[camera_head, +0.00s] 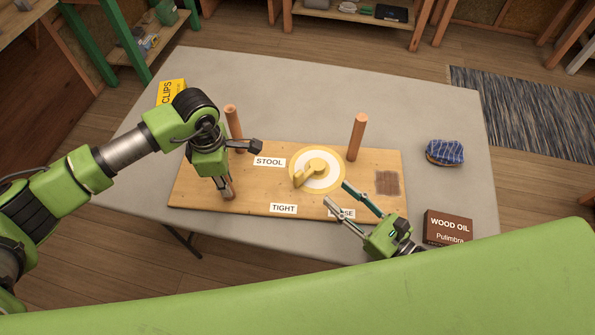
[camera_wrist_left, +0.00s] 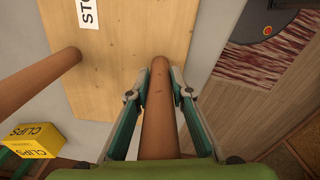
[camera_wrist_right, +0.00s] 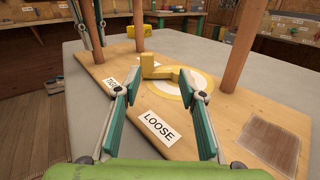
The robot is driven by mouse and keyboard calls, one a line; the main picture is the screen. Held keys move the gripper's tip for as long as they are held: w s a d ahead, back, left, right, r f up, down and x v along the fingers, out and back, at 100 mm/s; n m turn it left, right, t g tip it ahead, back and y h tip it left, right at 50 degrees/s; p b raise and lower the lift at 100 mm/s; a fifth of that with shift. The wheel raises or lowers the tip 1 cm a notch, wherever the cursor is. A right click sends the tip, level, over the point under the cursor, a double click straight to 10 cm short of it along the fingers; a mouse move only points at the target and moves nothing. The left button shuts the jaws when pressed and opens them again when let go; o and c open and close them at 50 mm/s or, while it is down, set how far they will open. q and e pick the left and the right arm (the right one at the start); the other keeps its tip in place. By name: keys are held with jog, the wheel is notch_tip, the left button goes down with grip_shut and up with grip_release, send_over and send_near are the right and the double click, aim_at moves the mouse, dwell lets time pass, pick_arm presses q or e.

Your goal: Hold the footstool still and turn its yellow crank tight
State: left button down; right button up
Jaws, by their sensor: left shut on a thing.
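The footstool (camera_head: 255,190) lies upside down on the table, its wooden legs pointing up. The yellow crank (camera_head: 312,172) sits on a white disc with a yellow ring; its arm points to the lower left. It also shows in the right wrist view (camera_wrist_right: 158,66). Labels read TIGHT (camera_head: 283,208) and LOOSE (camera_wrist_right: 158,125). My left gripper (camera_head: 224,184) is shut on the near-left leg (camera_wrist_left: 157,115). My right gripper (camera_head: 336,192) is open and empty above the LOOSE label, its fingertips just short of the crank, which appears between them in the right wrist view.
The far-left leg (camera_head: 234,130) and far-right leg (camera_head: 357,138) stand up behind the crank. A yellow CLIPS box (camera_head: 171,92) is at the far left. A blue cloth (camera_head: 445,152) and a WOOD OIL box (camera_head: 448,226) lie right of the stool. The table's far side is clear.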

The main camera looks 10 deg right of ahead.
aim_at(300, 176)
jog(key=shift+s+a+f+n+y, duration=0.1)
jog(key=shift+s+a+n+y, duration=0.1)
jog(key=shift+a, duration=0.4)
jog(key=shift+s+a+f+n+y, duration=0.1)
jog(key=shift+a+n+y, duration=0.1)
jog(key=shift+a, duration=0.4)
jog(key=shift+w+a, duration=0.2)
jog(key=shift+a, duration=0.1)
jog(key=x, duration=1.1)
jog(key=shift+w+f, duration=0.1)
grip_shut()
